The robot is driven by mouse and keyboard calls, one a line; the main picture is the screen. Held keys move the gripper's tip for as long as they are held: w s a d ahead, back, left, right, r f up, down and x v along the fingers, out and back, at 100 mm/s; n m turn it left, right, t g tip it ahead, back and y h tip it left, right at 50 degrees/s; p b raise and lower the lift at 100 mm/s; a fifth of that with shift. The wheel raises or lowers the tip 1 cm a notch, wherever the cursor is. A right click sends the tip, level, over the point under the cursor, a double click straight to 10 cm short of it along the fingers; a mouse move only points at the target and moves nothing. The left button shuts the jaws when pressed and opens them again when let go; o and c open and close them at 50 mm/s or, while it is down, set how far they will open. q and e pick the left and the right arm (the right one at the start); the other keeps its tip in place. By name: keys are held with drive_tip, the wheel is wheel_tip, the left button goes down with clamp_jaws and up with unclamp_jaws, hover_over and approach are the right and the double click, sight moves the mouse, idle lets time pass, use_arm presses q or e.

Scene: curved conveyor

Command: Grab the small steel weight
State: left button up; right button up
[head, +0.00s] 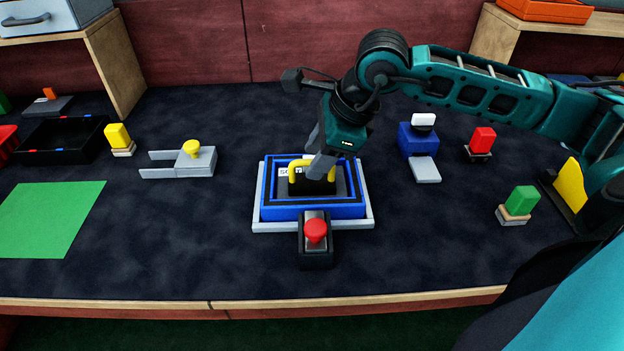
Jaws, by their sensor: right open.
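A dark block with a yellow handle (297,166) sits inside a blue tray (313,212) at the middle of the table. A white label beside it carries partly hidden lettering. I cannot tell for sure whether this block is the small steel weight. My right gripper (317,157) reaches down from the upper right, open, with its fingers just above and beside the block's right part. The fingers hide some of the block, and I cannot tell whether they touch it. My left gripper is out of view.
A red-buttoned box (316,250) stands at the tray's front edge. A grey fork-shaped piece with a yellow knob (192,148) lies left, and a blue block (418,139) stands right. A green mat (50,220) lies far left. The front strip of table is mostly clear.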

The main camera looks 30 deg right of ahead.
clamp_jaws()
idle(0.4)
idle(1.0)
